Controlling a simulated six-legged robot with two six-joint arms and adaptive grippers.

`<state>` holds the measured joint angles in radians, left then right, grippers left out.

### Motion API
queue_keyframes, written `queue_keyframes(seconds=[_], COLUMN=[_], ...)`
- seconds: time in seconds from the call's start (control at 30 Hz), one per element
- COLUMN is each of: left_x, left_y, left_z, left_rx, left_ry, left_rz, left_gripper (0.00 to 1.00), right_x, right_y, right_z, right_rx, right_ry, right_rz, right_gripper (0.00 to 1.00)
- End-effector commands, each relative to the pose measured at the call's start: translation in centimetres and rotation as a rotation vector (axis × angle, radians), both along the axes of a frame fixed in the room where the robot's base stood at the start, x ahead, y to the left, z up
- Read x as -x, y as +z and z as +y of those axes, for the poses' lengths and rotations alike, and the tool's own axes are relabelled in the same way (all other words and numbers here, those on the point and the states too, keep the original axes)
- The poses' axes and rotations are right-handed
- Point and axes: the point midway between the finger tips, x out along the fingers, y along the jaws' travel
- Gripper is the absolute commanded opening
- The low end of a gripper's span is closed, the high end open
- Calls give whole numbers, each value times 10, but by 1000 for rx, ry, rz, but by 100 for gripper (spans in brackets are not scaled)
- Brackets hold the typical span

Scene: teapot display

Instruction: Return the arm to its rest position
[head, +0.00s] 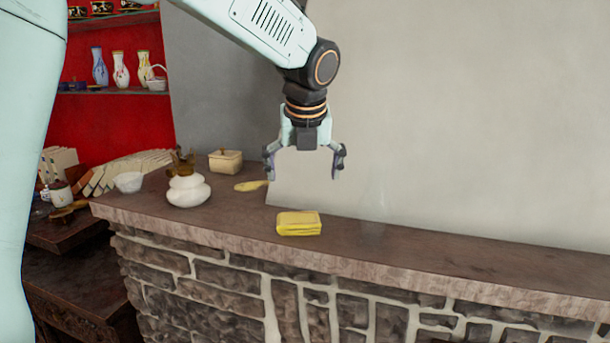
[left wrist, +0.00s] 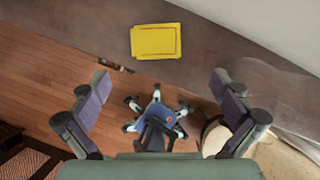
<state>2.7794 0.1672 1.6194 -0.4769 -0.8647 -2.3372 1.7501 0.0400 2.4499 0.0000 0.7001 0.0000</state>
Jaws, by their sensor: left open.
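My left gripper (head: 304,172) hangs from the arm that comes in from the upper left in the head view. Its two fingers are spread apart with nothing between them. It is above the brown counter (head: 450,257), over a yellow box-like object (head: 299,223) and apart from it. In the left wrist view the yellow object (left wrist: 156,41) lies beyond the open fingers (left wrist: 158,102). My right gripper is not in either view.
A red shelf with vases (head: 121,70) is behind. The counter's right part is clear.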

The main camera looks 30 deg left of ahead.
Motion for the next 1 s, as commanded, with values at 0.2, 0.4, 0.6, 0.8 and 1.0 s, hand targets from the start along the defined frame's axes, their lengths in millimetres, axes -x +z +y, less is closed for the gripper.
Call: queue_keyframes(seconds=[0.2,0.4,0.6,0.8,1.0], left_x=[-3,-13,-24,-33,-38], left_y=[-12,-42,-74,-102,-109], left_z=[3,10,18,25,28], left_rx=[0,1,1,1,0], left_ry=[1,1,0,1,0], left_rz=[4,4,3,3,-4], left_gripper=[100,100,100,100,100], right_x=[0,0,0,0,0], right_y=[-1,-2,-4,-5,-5], right_z=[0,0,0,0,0], right_rx=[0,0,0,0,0], right_ry=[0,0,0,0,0], right_rz=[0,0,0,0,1], right_gripper=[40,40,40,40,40])
